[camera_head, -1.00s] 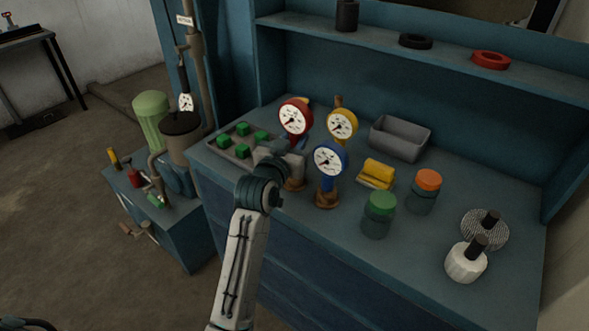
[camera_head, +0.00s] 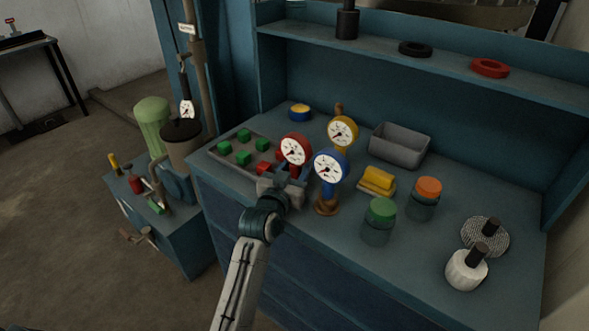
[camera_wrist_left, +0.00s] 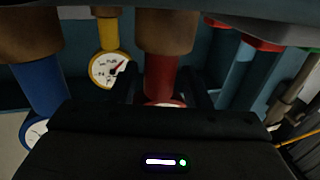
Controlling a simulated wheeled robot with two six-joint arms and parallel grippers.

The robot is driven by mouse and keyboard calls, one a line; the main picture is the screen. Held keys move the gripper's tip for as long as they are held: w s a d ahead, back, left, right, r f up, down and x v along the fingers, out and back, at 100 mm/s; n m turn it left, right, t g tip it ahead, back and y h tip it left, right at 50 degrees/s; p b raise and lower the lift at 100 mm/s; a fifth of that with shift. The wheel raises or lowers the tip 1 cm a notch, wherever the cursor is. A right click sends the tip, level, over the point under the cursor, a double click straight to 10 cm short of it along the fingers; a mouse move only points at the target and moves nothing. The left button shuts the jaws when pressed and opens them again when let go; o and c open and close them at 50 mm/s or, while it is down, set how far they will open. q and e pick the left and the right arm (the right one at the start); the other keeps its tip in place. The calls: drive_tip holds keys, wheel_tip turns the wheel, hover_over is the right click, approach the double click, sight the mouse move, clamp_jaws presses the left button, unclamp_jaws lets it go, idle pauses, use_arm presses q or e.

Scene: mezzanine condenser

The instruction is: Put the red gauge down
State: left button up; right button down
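The red gauge (camera_head: 295,149) is upright at the left end of the gauge group, its white dial facing me in the head view. Its lower part is hidden behind my left gripper (camera_head: 288,178). In the left wrist view its red stem (camera_wrist_left: 162,78) and brown base appear upside down, between the two dark fingers of my left gripper (camera_wrist_left: 164,88). A narrow gap shows on each side of the stem, so the fingers look open around it. The base looks level with the blue gauge's base, though its contact with the bench is hidden. My right gripper is out of view.
The blue gauge (camera_head: 329,168) stands close on the right, the yellow gauge (camera_head: 342,132) behind. A tray (camera_head: 217,164) with green and red blocks lies left. Jars with green (camera_head: 381,210) and orange lids, a yellow block and a grey bin (camera_head: 400,146) occupy the right.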

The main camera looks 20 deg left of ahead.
use_arm(q)
drive_tip(key=shift+o, duration=0.2)
drive_tip(key=shift+r, duration=0.1)
drive_tip(key=shift+s, duration=0.2)
drive_tip(key=s+a+b, duration=0.1)
drive_tip(key=s, duration=1)
drive_tip(key=shift+s+b, duration=0.3)
drive_tip(key=shift+b, duration=0.05)
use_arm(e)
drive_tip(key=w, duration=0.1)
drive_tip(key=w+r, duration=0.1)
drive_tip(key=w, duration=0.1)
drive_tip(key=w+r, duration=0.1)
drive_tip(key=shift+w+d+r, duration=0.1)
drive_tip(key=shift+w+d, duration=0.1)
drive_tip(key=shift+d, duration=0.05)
